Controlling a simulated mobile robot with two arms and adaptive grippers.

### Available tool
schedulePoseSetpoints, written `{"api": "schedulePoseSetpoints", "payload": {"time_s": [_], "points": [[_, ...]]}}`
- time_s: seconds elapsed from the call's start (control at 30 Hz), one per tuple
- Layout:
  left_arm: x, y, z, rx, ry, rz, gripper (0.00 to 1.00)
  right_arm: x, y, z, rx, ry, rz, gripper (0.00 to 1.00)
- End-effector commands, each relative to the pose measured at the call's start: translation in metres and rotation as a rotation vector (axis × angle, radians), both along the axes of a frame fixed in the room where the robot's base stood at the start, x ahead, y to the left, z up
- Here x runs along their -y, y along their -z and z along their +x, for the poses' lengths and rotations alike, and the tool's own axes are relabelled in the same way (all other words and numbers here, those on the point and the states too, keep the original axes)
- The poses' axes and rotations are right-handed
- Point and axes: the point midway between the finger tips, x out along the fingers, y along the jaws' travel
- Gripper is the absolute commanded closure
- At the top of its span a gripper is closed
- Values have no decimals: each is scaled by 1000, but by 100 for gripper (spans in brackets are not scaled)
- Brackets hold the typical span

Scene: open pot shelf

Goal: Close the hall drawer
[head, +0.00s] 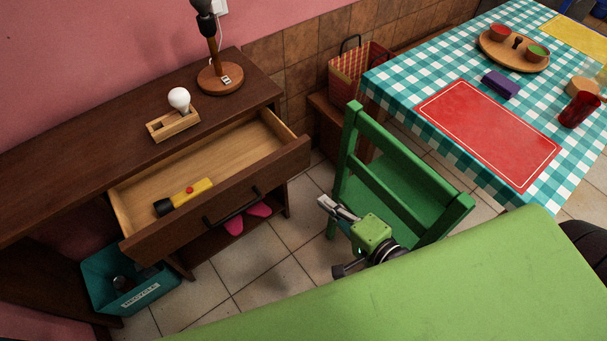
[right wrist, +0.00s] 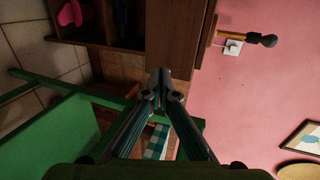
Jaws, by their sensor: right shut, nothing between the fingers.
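The hall drawer (head: 222,200) is pulled well out of the dark wooden hall table (head: 70,160) in the head view. Its front has a dark bar handle, and a yellow and black flashlight (head: 184,197) lies inside. My right gripper (head: 323,202) is shut and empty. It is to the right of the drawer front and apart from it, beside the green chair. In the right wrist view the shut fingertips (right wrist: 161,78) point toward the dark furniture and the pink wall. My left gripper is not in view.
A green chair (head: 400,190) stands close to my right gripper. A lamp (head: 220,75) and a bulb on a wooden holder (head: 174,122) stand on the hall table. A teal bin (head: 130,292) is below left. A checkered table (head: 390,85) is at right. Tiled floor before the drawer is clear.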

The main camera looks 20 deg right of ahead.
Motion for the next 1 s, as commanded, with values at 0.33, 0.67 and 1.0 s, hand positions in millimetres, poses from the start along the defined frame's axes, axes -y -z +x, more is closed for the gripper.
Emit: {"api": "schedulePoseSetpoints", "payload": {"time_s": [0.33, 0.67, 1.0], "points": [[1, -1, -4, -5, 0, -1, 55, -19, 18, 60, 4, 0, -2, 100], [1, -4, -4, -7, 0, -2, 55, -35, 27, 109, 1, 0, -4, 100], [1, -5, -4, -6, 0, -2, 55, -39, 28, 120, 1, -1, -5, 100]]}}
